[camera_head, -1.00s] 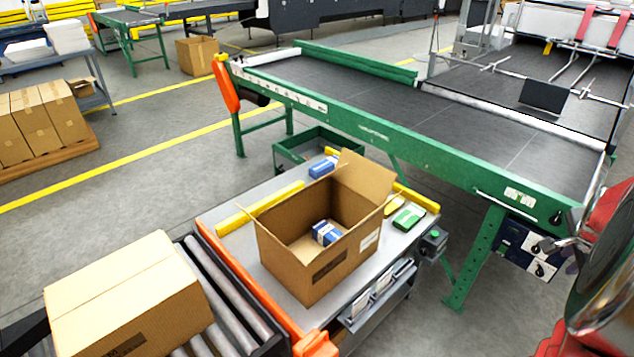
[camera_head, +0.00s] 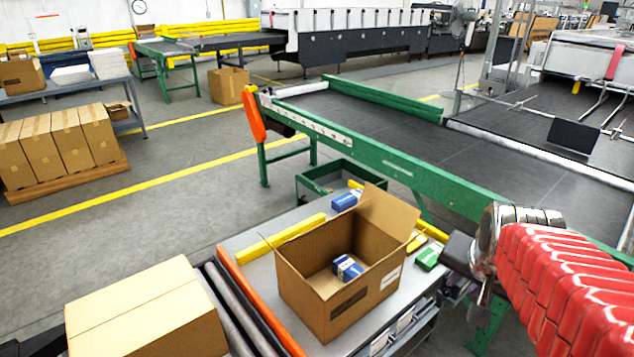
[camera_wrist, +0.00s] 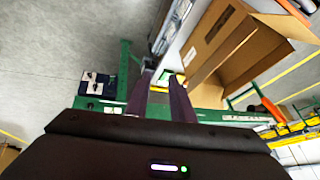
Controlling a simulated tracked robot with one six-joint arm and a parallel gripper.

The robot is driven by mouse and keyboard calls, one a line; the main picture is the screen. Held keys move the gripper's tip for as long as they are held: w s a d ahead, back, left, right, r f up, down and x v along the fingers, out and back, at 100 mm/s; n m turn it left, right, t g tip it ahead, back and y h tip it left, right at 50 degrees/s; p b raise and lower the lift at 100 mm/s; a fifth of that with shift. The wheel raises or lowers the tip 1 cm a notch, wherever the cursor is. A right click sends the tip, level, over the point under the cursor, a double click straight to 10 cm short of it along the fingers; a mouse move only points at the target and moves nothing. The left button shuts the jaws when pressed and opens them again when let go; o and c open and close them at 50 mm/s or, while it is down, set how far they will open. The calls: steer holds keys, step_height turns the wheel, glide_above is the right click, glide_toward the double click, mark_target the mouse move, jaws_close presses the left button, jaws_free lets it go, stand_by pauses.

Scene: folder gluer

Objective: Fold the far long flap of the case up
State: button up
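The open cardboard case (camera_head: 335,290) stands upright on the grey worktable (camera_head: 262,285) in the head view. One broad flap (camera_head: 388,218) stands up and leans outward at its far right side. A blue-and-white carton (camera_head: 347,268) lies inside the case. The case also shows at upper right in the wrist view (camera_wrist: 228,40). My gripper (camera_wrist: 161,82) is open and empty, with its two dark fingers apart beside the case. In the head view my arm hangs to the right of the case, and I cannot make out the fingers there.
A green-framed conveyor (camera_head: 400,165) runs behind the table. A closed carton (camera_head: 150,310) sits on rollers at the left. A blue carton (camera_head: 345,200), yellow guide bars (camera_head: 282,238) and a green-and-white pack (camera_head: 428,258) lie around the case.

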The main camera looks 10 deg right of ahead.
steer(key=s+a+n+y, duration=0.1)
steer(key=s+a+n, duration=0.3)
steer(key=a, duration=0.4)
steer(key=s+a+n+y, duration=0.1)
steer(key=s+a+n, duration=0.2)
steer(key=a+n, duration=0.2)
steer(key=a, duration=0.2)
steer(key=shift+s+a, duration=0.35)
steer(key=shift+s, duration=0.05)
